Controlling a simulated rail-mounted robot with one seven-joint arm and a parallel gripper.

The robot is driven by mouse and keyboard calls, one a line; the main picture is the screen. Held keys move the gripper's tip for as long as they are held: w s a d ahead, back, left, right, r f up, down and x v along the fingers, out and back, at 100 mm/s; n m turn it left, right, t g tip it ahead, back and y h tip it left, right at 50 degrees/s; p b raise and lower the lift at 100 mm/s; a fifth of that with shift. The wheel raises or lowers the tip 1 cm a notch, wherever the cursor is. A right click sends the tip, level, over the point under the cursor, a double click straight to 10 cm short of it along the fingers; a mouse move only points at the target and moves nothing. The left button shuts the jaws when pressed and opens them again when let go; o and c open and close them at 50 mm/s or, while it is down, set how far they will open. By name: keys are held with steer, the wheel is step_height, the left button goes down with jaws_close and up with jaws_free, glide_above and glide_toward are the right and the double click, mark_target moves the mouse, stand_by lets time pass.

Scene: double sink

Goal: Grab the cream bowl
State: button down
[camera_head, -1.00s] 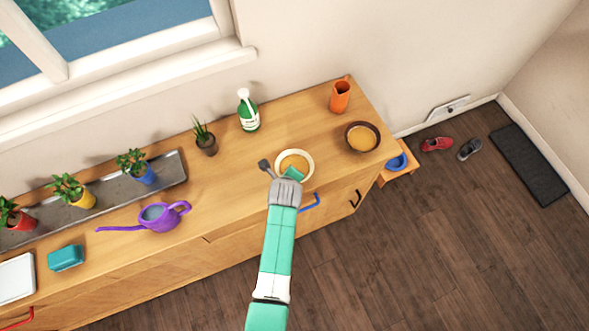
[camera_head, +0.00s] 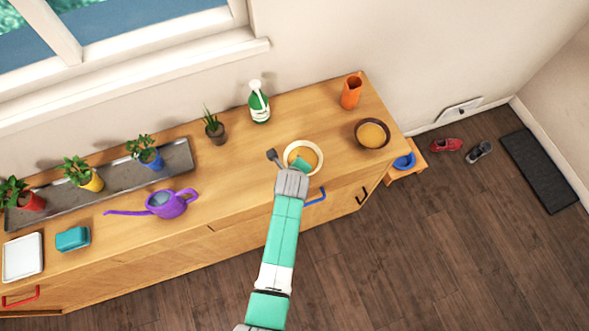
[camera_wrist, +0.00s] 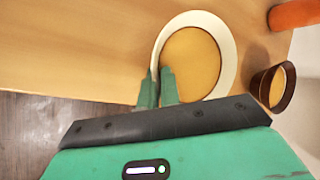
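The cream bowl (camera_head: 319,151) has a pale rim and a tan inside. It sits on the wooden counter, right of the middle. In the wrist view the cream bowl (camera_wrist: 227,45) is just ahead of my gripper (camera_wrist: 159,76). The two green fingers are close together, one outside and one inside the bowl's near left rim, with the rim between them. In the head view my gripper (camera_head: 300,164) is at the bowl's near side, and my wrist hides part of the fingers. The bowl looks level; I see no lift off the counter.
A brown bowl (camera_head: 372,134) and an orange cup (camera_head: 351,91) stand to the right. A green bottle (camera_head: 259,103) and small plant (camera_head: 214,127) stand behind. A purple watering can (camera_head: 167,204) is to the left. Counter between can and bowl is clear.

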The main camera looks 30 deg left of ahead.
steer(key=shift+s+r, duration=0.2)
steer(key=shift+r, duration=1.05)
steer(key=s+d, duration=0.3)
steer(key=s, duration=0.4)
steer(key=s+d+r+p, duration=0.1)
steer(key=s+d, duration=0.1)
steer(key=s, duration=0.5)
steer(key=shift+s+d+r, duration=0.15)
steer(key=shift+s+d, duration=0.15)
steer(key=shift+d, duration=0.1)
